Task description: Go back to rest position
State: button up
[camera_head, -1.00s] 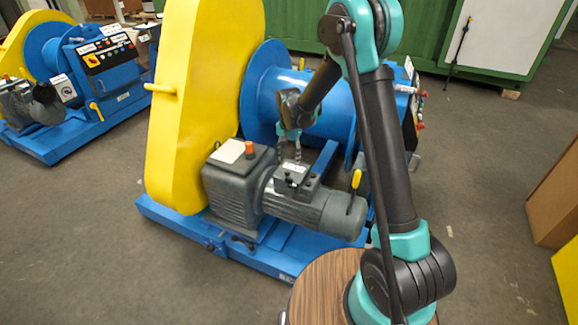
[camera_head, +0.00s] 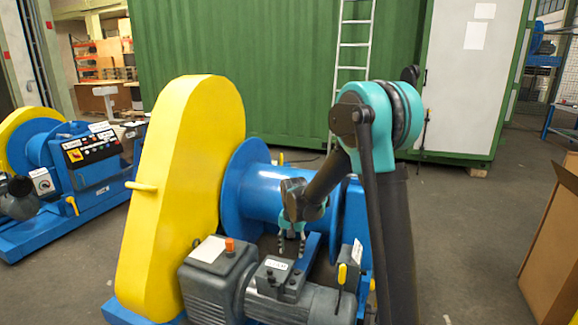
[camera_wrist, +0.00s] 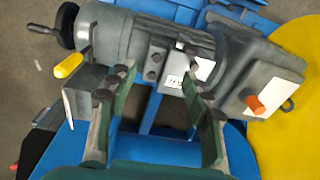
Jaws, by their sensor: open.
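My gripper (camera_head: 291,244) is open and empty. In the head view it points down above the blue frame, between the blue drum (camera_head: 268,190) and the grey motor (camera_head: 290,299). In the wrist view my gripper (camera_wrist: 160,100) has its two green-lined fingers spread apart, with the motor (camera_wrist: 150,42) and its labelled terminal box beyond them. I cannot tell how far the fingertips are from the motor. My arm rises at the right of the head view and bends over toward the winch.
A yellow chain guard (camera_head: 180,190) stands left of the drum. A second blue winch (camera_head: 85,185) is at the far left. A green container (camera_head: 250,70) with a ladder (camera_head: 352,60) is behind. A cardboard box (camera_head: 553,245) stands at the right. Floor between box and winch is clear.

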jog(key=s+d+r+n+t, duration=0.1)
jog(key=s+d+r, duration=0.3)
jog(key=s+d, duration=0.7)
jog(key=s+d+f+n+t, duration=0.1)
jog(key=s+d, duration=0.3)
jog(key=s, duration=0.2)
jog(key=s+d+f+n+t, duration=0.1)
jog(key=s+d, duration=0.2)
jog(key=s, duration=0.4)
jog(key=shift+s+d, duration=0.25)
jog(key=shift+d, duration=0.1)
